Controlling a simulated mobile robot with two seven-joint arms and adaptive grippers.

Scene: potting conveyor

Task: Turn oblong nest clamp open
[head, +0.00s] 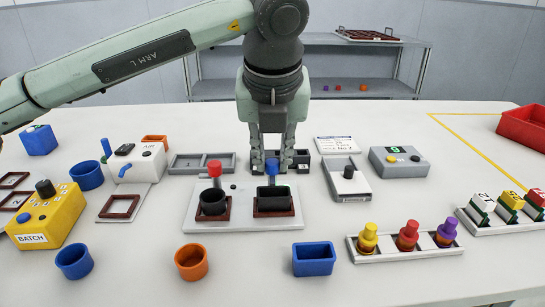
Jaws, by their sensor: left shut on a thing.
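A light plate (241,224) in the middle of the table holds two brown nests. The oblong nest (274,213) on the right has a dark oblong pot (273,197) in it. Its blue-topped clamp (272,180) stands at the pot's far edge. The other nest holds a round dark pot (213,202) and has a red-topped clamp (214,169). My left gripper (272,168) points down and is shut on the blue clamp top, which shows between its fingertips. The fingers partly hide the contact. My right gripper is not in view.
A grey two-part tray (202,164) and a grey device with a black knob (347,180) flank the plate. An orange cup (191,262) and a blue oblong pot (313,259) stand in front. A rack of coloured pegs (405,244) is front right.

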